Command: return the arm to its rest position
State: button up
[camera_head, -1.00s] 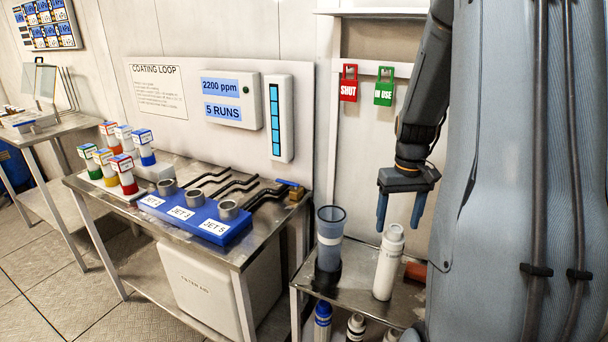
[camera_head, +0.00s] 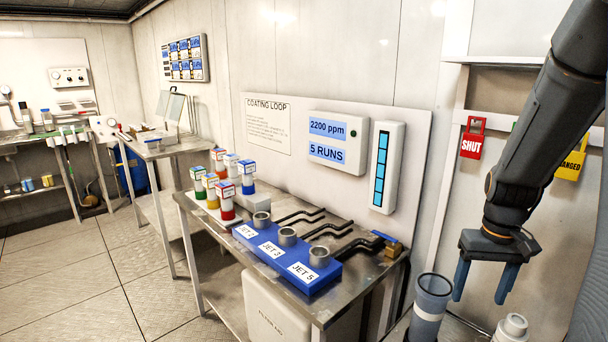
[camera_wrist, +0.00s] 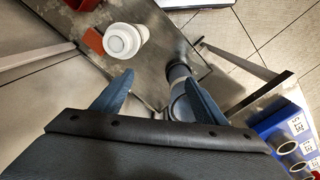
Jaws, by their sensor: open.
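My gripper (camera_head: 484,282) hangs at the right of the head view with its two blue fingers pointing down. It is open with nothing between the fingers. In the wrist view my gripper (camera_wrist: 150,97) is above a small metal table, its fingers spread apart. My arm reaches down from the upper right of the head view. A white bottle (camera_head: 512,328) stands just below and right of the fingers, apart from them. A grey-blue cup (camera_head: 430,300) stands below and left of the fingers. The white bottle also shows in the wrist view (camera_wrist: 122,40).
The coating-loop bench (camera_head: 215,235) holds a blue jet block (camera_head: 285,258) and several colour-capped bottles. Red SHUT (camera_head: 472,140) and yellow (camera_head: 570,160) tags hang on the wall behind my arm. A red-orange block (camera_wrist: 93,40) lies beside the white bottle. Floor is clear at left.

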jog(key=s+a+n, duration=0.1)
jog(key=s+a, duration=0.3)
jog(key=a, duration=0.7)
jog(key=s+a+n, duration=0.1)
jog(key=s+a, duration=0.4)
jog(key=a, duration=0.6)
jog(key=shift+s+a+r+n, duration=0.15)
jog(key=shift+s+r+n, duration=0.05)
jog(key=shift+r+n, duration=0.1)
